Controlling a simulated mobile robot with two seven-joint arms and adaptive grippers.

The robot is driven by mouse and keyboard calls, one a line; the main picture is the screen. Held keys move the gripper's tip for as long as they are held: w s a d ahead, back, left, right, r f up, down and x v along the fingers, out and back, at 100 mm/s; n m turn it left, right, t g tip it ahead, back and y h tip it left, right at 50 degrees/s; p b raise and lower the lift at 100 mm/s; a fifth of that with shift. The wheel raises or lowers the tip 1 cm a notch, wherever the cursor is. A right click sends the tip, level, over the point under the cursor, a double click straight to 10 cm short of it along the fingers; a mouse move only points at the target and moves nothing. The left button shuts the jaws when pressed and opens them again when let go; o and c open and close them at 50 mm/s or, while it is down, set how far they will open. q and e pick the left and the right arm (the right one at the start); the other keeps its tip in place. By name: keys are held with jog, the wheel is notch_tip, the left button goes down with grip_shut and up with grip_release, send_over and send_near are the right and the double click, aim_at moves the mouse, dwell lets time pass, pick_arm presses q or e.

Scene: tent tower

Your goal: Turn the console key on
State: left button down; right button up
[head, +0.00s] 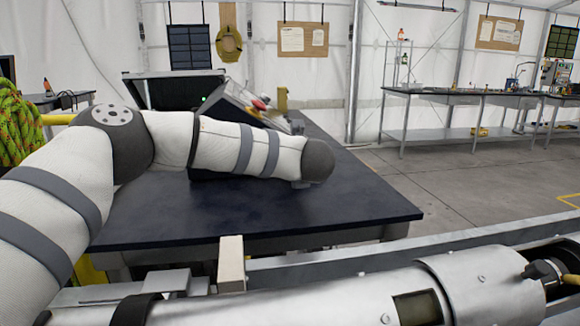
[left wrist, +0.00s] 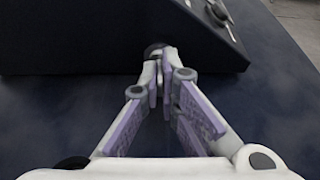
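The console (head: 228,108) is a dark sloped box on the near dark table, partly hidden behind my left arm in the head view. Its dark front face (left wrist: 100,40) fills the top of the left wrist view, with controls at upper right. The console key (left wrist: 155,49) shows only as a small dark round part on that face, mostly covered by my fingertips. My left gripper (left wrist: 160,70) has its purple-padded fingers drawn close together there, with a narrow gap; it appears shut on the key. In the head view that gripper is hidden behind the arm. My right gripper is not in view.
The dark table (head: 350,205) is clear at front and right. A black open case (head: 165,92) stands behind the console. A silver cylinder (head: 330,300) lies along the bottom, near a metal rail. Benches (head: 450,97) stand far right, with open floor before them.

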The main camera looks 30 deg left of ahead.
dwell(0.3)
pick_arm(q)
jog(key=shift+w+d+m+g+y, duration=0.15)
jog(key=shift+m+g+y, duration=0.35)
jog(key=shift+m, duration=0.5)
jog(key=shift+d+f+m+g+y, duration=0.1)
jog(key=shift+m+g+y, duration=0.05)
jog(key=shift+m+y, duration=0.4)
jog(key=shift+f+m+g+y, duration=0.15)
jog(key=shift+m+y, duration=0.2)
jog(key=shift+m, duration=0.4)
jog(key=c, duration=1.8)
grip_release()
jog(key=shift+r, duration=0.1)
